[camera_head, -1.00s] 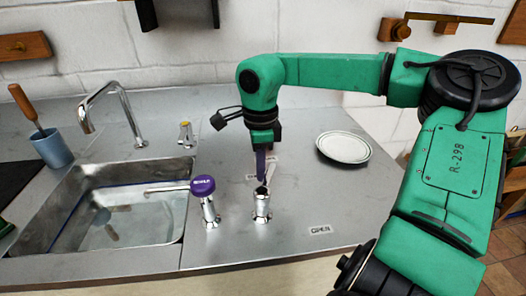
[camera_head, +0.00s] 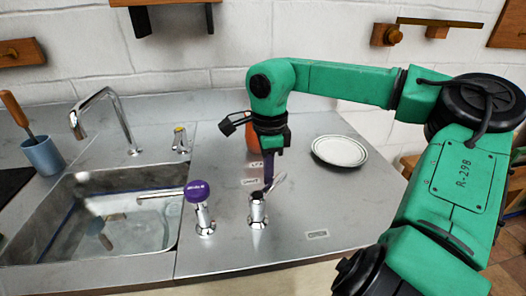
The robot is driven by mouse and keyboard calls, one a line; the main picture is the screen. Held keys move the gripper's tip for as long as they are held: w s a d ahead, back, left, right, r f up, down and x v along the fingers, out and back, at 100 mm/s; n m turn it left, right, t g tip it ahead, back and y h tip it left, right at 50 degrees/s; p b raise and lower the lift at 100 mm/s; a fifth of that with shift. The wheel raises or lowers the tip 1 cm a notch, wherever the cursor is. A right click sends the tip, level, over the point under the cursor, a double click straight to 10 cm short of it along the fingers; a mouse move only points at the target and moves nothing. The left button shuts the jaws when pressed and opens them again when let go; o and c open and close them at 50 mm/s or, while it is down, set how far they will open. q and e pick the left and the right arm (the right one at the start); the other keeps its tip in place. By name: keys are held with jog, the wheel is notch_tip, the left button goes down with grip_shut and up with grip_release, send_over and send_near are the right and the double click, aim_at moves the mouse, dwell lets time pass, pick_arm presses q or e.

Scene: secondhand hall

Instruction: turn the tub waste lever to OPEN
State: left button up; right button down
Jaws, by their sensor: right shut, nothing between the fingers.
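The lever by the SHUT and OPEN labels is a chrome post (camera_head: 258,212) right of the basin. Its thin chrome arm (camera_head: 277,183) points back and to the right. The OPEN label (camera_head: 317,234) lies on the counter to the front right; another label, apparently SHUT (camera_head: 251,182), lies just behind the post. My right gripper (camera_head: 268,182) points down with its purple fingers shut and empty. The fingertips are at the left side of the lever arm, close to the post top; I cannot tell whether they touch. My left gripper is not in view.
A second chrome post with a purple knob (camera_head: 197,191) stands left, beside the sink basin (camera_head: 62,250). A tap (camera_head: 125,125), a small yellow-topped valve (camera_head: 181,140) and a blue cup (camera_head: 43,154) stand behind. A white plate (camera_head: 340,151) lies right. The front-right counter is clear.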

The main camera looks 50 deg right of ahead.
aim_at(281, 177)
dwell(0.3)
jog(key=shift+s+d+f+b, duration=0.1)
jog(key=shift+s+d+b, duration=0.05)
jog(key=shift+s+b, duration=0.35)
jog(key=shift+s+d, duration=0.1)
jog(key=shift+s, duration=0.15)
jog(key=shift+s+b, duration=0.3)
jog(key=shift+b, duration=0.4)
jog(key=shift+s+b, duration=0.35)
jog(key=shift+s, duration=0.1)
